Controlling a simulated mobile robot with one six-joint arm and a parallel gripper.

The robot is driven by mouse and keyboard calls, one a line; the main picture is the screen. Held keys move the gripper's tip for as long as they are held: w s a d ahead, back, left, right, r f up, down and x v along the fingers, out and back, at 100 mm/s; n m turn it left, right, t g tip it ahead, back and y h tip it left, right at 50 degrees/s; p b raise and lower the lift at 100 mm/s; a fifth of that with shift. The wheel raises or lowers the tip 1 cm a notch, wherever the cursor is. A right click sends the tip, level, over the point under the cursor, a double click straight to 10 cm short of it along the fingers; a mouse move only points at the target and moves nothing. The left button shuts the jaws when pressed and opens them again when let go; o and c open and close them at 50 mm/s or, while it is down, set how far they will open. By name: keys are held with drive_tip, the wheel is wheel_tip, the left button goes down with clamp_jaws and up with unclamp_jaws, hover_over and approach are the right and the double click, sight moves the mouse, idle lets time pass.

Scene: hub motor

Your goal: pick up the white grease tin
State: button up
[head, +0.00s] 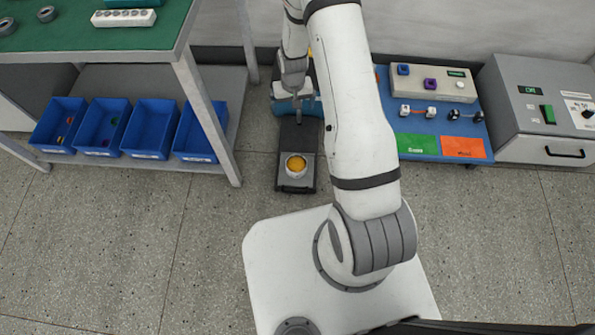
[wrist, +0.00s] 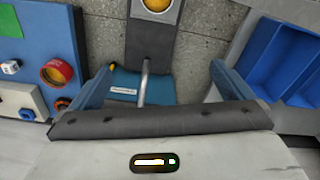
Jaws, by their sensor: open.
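The white grease tin (head: 296,165) is a small round tin, open on top, with orange-yellow grease inside. It sits upright on the near end of a dark grey tray-like surface (head: 296,184) on the floor. It also shows cut off at the top edge of the wrist view (wrist: 158,5). My gripper (head: 298,103) is behind the tin in the head view, over a teal box (head: 281,105) at the far end of the dark surface. In the wrist view my gripper (wrist: 160,80) has its two fingers wide apart, with nothing held between them. The tin is beyond the fingertips.
Blue bins (head: 150,130) stand on a low shelf at left, under a green-topped bench (head: 90,38) with a near leg (head: 208,120). A blue board (head: 432,125) with small parts and a grey cabinet (head: 545,100) stand at right. The floor before the tin is clear.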

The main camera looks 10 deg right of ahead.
drive_tip(key=b, duration=0.7)
approach(296, 169)
drive_tip(key=shift+w+d+f+g, duration=0.1)
drive_tip(key=shift+w+f+g, duration=0.2)
drive_tip(key=shift+w, duration=0.2)
wheel_tip(296, 169, down, 5)
drive_tip(key=shift+s+f+b, duration=0.1)
drive_tip(key=shift+s+b, duration=0.1)
drive_tip(key=shift+b, duration=0.8)
drive_tip(key=c, duration=1.1)
drive_tip(key=shift+r, duration=0.2)
